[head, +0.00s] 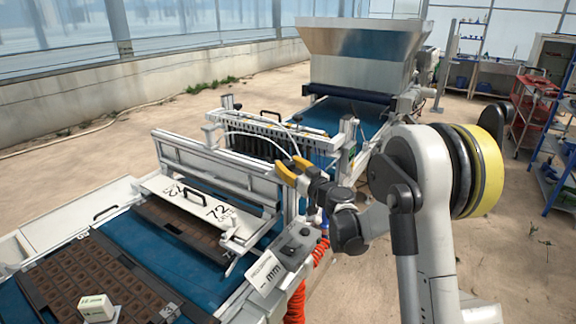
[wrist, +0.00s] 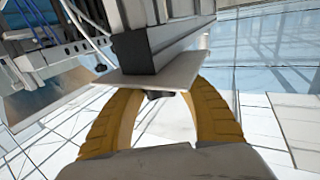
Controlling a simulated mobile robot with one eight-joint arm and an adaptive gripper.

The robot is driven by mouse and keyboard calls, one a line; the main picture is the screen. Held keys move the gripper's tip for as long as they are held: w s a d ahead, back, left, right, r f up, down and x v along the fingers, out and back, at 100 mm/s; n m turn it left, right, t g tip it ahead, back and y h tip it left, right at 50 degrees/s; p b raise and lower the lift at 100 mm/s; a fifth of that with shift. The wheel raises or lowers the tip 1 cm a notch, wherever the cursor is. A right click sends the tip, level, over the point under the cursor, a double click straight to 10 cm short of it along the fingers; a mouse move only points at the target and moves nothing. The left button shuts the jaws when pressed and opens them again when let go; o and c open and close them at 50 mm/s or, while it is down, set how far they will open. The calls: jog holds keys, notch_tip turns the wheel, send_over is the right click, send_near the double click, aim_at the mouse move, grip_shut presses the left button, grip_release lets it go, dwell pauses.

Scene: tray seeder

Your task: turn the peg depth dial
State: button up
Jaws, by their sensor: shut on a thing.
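My gripper (head: 293,170) has yellow fingers and is beside the upper part of the machine's frame in the head view, above the small control box. In the wrist view, my gripper (wrist: 162,95) has its two fingers on either side of a small dark knob, the peg depth dial (wrist: 160,95). The dial sits at the lower edge of a white plate (wrist: 150,76) on the end of a grey beam. The fingers are shut on it, though the plate hides their tips and the exact contact. I cannot make out the dial in the head view.
A sloped label panel (head: 268,272) reading "mm" and a grey control box (head: 297,245) stand below my gripper. A tray (head: 115,272) with a white block (head: 96,308) lies at front left. A metal hopper (head: 362,52) stands behind.

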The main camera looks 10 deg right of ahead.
jog(key=shift+m+t+h, duration=0.4)
jog(key=shift+m+h, duration=0.8)
jog(key=shift+h, duration=0.6)
jog(key=o, duration=1.2)
jog(key=s, duration=0.4)
jog(key=s+d, duration=0.1)
jog(key=s, duration=0.7)
jog(key=shift+d, duration=0.15)
